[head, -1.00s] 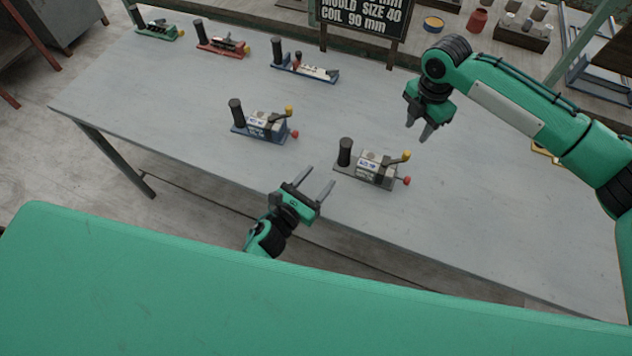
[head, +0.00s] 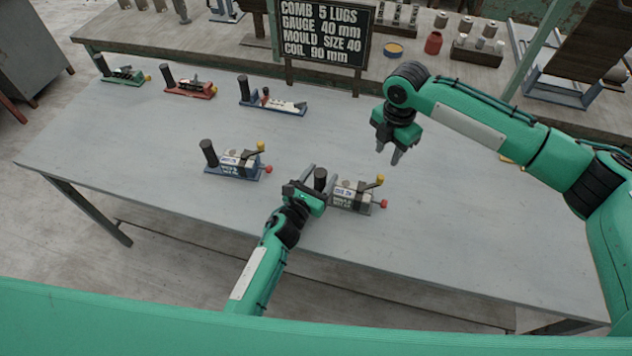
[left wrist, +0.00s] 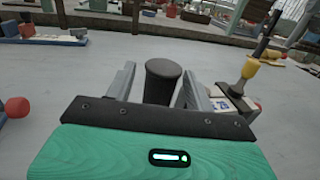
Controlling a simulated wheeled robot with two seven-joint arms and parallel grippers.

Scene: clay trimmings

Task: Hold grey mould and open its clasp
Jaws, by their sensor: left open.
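The grey mould (head: 346,197) stands upright on the table, with a black post at its left end, a yellow-knobbed lever and a red knob at its right end. My left gripper (head: 313,189) is open at the post. My right gripper (head: 388,153) is empty, fingers apart, above the table behind the grey mould. My left gripper hides part of the mould's left end.
A similar blue-based mould (head: 232,168) stands left of the grey one. Green (head: 122,76), red (head: 190,90) and blue (head: 272,103) fixtures line the back of the table (head: 140,150). A sign (head: 325,32) stands behind. The table's right front is clear.

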